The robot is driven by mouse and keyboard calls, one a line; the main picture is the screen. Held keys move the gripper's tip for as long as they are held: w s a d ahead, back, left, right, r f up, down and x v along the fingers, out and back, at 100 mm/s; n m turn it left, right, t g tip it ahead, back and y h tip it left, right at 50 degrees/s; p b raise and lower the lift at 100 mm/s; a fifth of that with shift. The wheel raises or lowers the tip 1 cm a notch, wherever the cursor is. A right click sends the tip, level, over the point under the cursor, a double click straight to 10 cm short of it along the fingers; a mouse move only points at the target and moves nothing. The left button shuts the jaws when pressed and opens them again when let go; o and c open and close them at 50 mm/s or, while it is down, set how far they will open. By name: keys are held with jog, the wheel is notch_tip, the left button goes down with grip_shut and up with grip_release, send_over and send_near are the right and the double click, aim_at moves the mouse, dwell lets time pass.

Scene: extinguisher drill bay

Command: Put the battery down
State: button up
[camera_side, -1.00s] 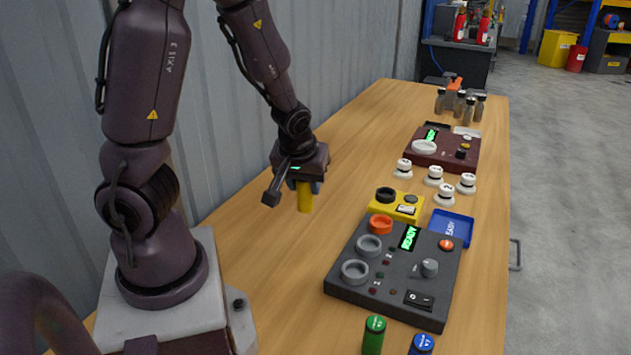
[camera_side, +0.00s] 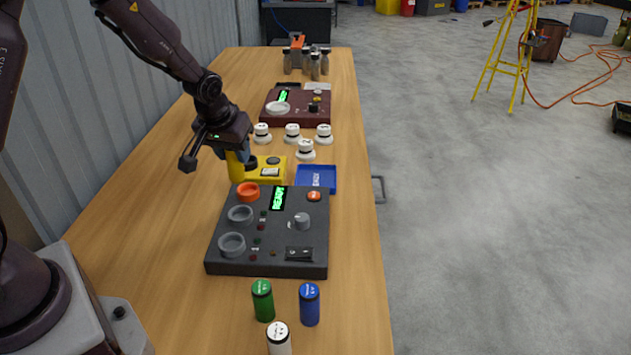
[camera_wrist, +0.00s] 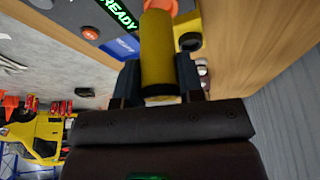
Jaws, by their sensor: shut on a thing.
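A yellow cylindrical battery (camera_side: 236,168) hangs from my gripper (camera_side: 234,153), roughly upright in the side view. In the wrist view the battery (camera_wrist: 158,48) sits between the two dark fingers of my gripper (camera_wrist: 158,82), which are shut on it. Its lower end appears just behind and left of the orange ring socket (camera_side: 248,192) on the dark grey panel (camera_side: 225,262). I cannot tell the gap between them. Two grey ring sockets (camera_side: 240,215) (camera_side: 232,244) on the panel look empty. The panel's green display (camera_side: 278,198) reads READY.
A yellow box (camera_side: 270,171) and a blue tray (camera_side: 326,179) lie just beyond the panel. Green (camera_side: 263,302), blue (camera_side: 309,305) and white (camera_side: 279,340) batteries stand in front. White knobs (camera_side: 292,133) and a maroon panel (camera_side: 322,114) are farther back. The wooden table's left side is clear.

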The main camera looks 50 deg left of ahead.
jog(key=w+d+r+m+t+h, duration=0.1)
jog(key=w+d+r+m, duration=0.15)
jog(key=w+d, duration=0.3)
jog(key=shift+m, duration=0.85)
jog(key=shift+w+a+f, duration=0.45)
jog(key=shift+w+f, duration=1.8)
jog(key=shift+w, duration=0.05)
jog(key=shift+w+a+f, duration=0.5)
jog(key=shift+w+f, duration=1.7)
jog(key=shift+w, duration=0.15)
jog(key=shift+w+a+f, duration=0.45)
jog(key=shift+w+f, duration=1.8)
jog(key=shift+w, duration=0.05)
jog(key=o, duration=1.1)
jog(key=shift+f, duration=0.15)
jog(key=shift+c, duration=0.2)
